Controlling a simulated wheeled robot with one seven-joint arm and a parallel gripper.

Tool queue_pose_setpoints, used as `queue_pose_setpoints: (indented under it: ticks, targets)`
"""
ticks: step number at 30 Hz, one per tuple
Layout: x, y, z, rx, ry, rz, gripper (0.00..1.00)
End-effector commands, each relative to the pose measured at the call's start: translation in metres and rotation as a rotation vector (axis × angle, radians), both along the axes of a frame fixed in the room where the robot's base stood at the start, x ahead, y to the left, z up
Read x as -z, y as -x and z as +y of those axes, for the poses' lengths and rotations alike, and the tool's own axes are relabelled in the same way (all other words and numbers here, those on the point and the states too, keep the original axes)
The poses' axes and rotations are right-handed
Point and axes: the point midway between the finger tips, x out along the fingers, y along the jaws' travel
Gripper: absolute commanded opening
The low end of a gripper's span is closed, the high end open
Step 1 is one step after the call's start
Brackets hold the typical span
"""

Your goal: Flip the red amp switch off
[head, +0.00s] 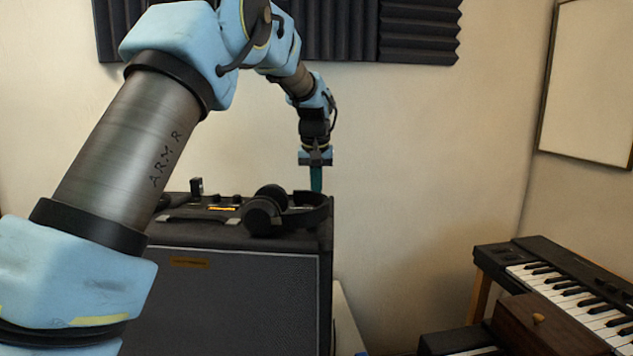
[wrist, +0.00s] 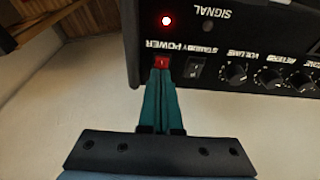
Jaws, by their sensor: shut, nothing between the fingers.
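The red switch (wrist: 161,62) sits under the word POWER on the amp's dark control panel in the wrist view. A red light (wrist: 166,20) glows on the panel near it. My gripper (wrist: 160,74) is shut and empty. Its teal fingertips are at the red switch and overlap its edge in the picture; I cannot tell whether they touch it. In the head view my gripper (head: 316,190) points down at the right end of the black amp (head: 240,290), behind the headphones. The red switch is hidden in the head view.
A black standby switch (wrist: 196,68) and several knobs (wrist: 236,73) line the panel beside the red switch. Black headphones (head: 285,210) lie on the amp top. A keyboard (head: 570,285) stands at the right. Open space lies between amp and keyboard.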

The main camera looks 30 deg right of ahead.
Motion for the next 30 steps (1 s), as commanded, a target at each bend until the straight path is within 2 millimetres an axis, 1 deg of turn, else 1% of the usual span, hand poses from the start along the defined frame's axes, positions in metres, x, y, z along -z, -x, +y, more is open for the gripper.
queue_pose_setpoints:
  ticks: [1,2,3,9,15,21,30]
  targets:
    - [-0.002,-0.001,0.0,-0.001,-0.015,0.023,0.0]
    - [0.003,0.0,0.0,0.0,-0.012,0.018,0.0]
    - [0.005,0.0,0.0,0.0,-0.011,0.017,0.0]
    - [0.007,0.001,0.001,0.0,-0.013,0.018,0.0]
    - [0.01,0.008,0.004,0.001,-0.017,0.021,0.0]
    - [0.012,0.016,0.009,0.001,-0.02,0.025,0.0]
    - [0.012,0.017,0.01,0.002,-0.021,0.028,0.0]
